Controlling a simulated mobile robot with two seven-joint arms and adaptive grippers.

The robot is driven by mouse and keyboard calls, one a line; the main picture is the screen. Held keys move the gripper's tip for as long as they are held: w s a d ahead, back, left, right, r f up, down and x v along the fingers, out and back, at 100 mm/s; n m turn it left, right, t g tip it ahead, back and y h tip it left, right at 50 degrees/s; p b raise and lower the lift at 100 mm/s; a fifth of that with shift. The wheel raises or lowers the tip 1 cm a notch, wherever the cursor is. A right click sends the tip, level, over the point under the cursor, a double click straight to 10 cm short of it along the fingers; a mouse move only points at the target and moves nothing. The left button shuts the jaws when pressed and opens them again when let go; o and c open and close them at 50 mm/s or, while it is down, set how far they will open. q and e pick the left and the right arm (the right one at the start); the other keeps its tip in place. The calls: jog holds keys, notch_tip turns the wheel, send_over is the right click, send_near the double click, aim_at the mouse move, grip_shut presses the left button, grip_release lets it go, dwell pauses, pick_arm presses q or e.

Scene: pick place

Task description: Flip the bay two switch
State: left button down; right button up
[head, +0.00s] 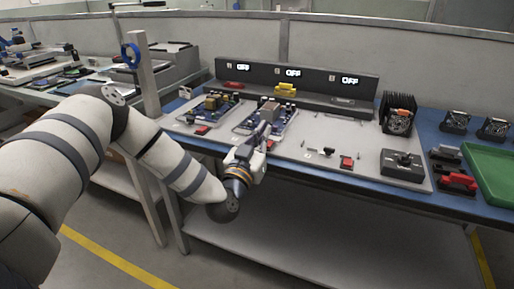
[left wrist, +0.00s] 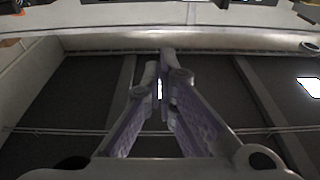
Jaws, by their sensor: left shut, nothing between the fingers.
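A dark console (head: 310,97) at the back of the bench carries three displays, all reading OFF. The middle display (head: 292,73) is bay two's, above a yellow part. Small red switches sit at the front of the bays: one at left (head: 203,130), one in the middle (head: 269,144) beside my gripper, and one at right (head: 347,162). My left gripper (head: 264,129) is shut and empty at the bench's front, over the near part of the middle circuit board (head: 270,117). It also shows shut in the left wrist view (left wrist: 167,52). Contact with the switch cannot be told. My right gripper is out of view.
Another circuit board (head: 213,106) lies at left. A black heatsink and fan unit (head: 397,115), a dark box (head: 402,164) and a green tray (head: 492,170) stand at right. A grey post (head: 146,75) rises at the bench's left end.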

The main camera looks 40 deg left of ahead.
aim_at(268, 144)
pick_arm(q)
jog(key=shift+x, duration=1)
notch_tip(268, 144, down, 3)
jog(key=shift+s+f+b, duration=0.1)
jog(key=shift+s+b, duration=0.1)
jog(key=shift+b, duration=0.15)
jog(key=shift+s+d+f, duration=0.1)
jog(key=shift+f, duration=0.3)
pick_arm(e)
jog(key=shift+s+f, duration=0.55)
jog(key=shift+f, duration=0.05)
